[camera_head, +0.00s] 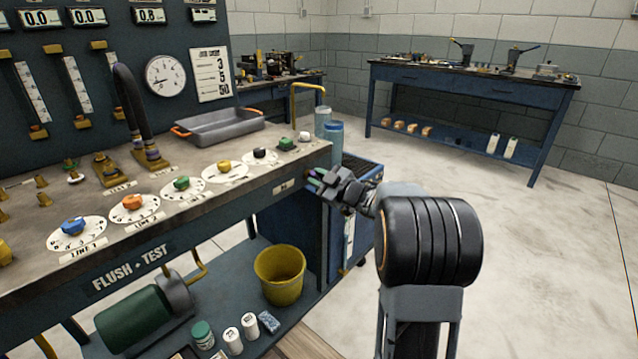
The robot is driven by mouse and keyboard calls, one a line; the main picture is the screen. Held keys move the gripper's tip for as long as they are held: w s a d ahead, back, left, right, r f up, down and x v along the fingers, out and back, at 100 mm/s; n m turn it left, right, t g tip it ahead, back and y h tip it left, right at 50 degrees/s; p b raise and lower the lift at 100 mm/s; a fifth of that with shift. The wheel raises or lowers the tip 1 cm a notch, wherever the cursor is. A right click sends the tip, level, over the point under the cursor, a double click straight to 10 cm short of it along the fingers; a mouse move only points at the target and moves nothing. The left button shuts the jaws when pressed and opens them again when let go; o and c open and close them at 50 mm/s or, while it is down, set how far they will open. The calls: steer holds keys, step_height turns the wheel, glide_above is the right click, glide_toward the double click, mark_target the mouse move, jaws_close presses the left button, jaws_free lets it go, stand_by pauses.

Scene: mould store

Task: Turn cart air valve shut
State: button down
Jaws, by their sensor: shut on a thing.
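My gripper (318,181) is at the right end of the flush test bench, beside the blue cart (362,232). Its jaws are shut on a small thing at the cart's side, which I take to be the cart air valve. The jaws hide nearly all of that valve, so its handle angle cannot be told. My arm reaches in from the lower right and covers part of the cart.
Blue containers (333,135) stand behind my gripper. A yellow bucket (280,274) sits on the lower shelf. Floor at right is clear.

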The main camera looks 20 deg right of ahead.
steer(key=n+b, duration=0.1)
steer(key=n, duration=0.1)
steer(key=n+b, duration=0.1)
steer(key=n, duration=0.1)
steer(key=n+b, duration=0.2)
steer(key=shift+f, duration=0.3)
steer(key=n+b, duration=0.3)
steer(key=n, duration=0.1)
steer(key=shift+n, duration=0.5)
steer(key=c, duration=1.1)
jaws_free()
steer(key=shift+c, duration=0.2)
steer(key=p+v, duration=0.3)
steer(key=v, duration=1.1)
steer(key=shift+a+r, duration=0.1)
steer(key=shift+a, duration=0.05)
